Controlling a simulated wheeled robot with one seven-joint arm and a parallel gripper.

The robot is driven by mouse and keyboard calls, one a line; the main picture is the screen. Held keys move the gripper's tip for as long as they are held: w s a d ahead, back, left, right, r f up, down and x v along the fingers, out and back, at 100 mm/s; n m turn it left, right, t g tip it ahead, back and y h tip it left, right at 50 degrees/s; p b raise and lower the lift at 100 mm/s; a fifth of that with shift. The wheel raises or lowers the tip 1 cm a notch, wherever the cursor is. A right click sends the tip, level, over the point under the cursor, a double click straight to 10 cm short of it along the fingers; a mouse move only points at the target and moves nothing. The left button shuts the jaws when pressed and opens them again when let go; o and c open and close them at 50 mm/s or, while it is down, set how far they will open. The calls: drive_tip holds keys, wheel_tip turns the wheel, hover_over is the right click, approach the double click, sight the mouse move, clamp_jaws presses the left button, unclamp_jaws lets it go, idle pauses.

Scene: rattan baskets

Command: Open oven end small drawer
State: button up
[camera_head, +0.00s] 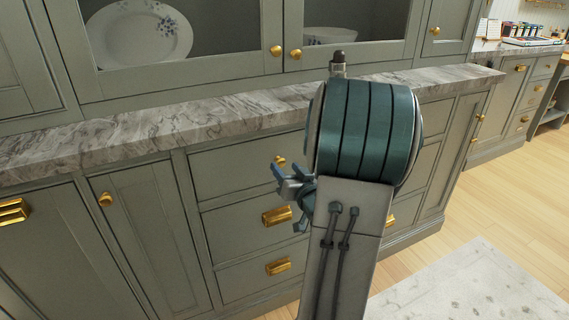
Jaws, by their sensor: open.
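Several grey-green drawers sit under a marble counter. The left stack has a top drawer (235,165) with a gold knob (279,161), a middle drawer (228,222) with a gold cup pull (277,216), and a bottom drawer (240,282) with another gold pull (278,267). All three look shut. No oven is in view, so I cannot tell which is the oven end small drawer. My gripper (285,170) is open and shows no held object. It appears in front of the top drawer, near its knob; the gap is unclear. My arm hides drawer fronts behind it.
The marble counter edge (130,138) juts out above the drawers. Cupboard doors (145,232) stand at left. More drawers (517,98) are at the far right. The wooden floor (455,205) and pale rug (480,285) at right look clear.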

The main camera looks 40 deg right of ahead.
drive_tip(key=shift+x, duration=1.1)
clamp_jaws()
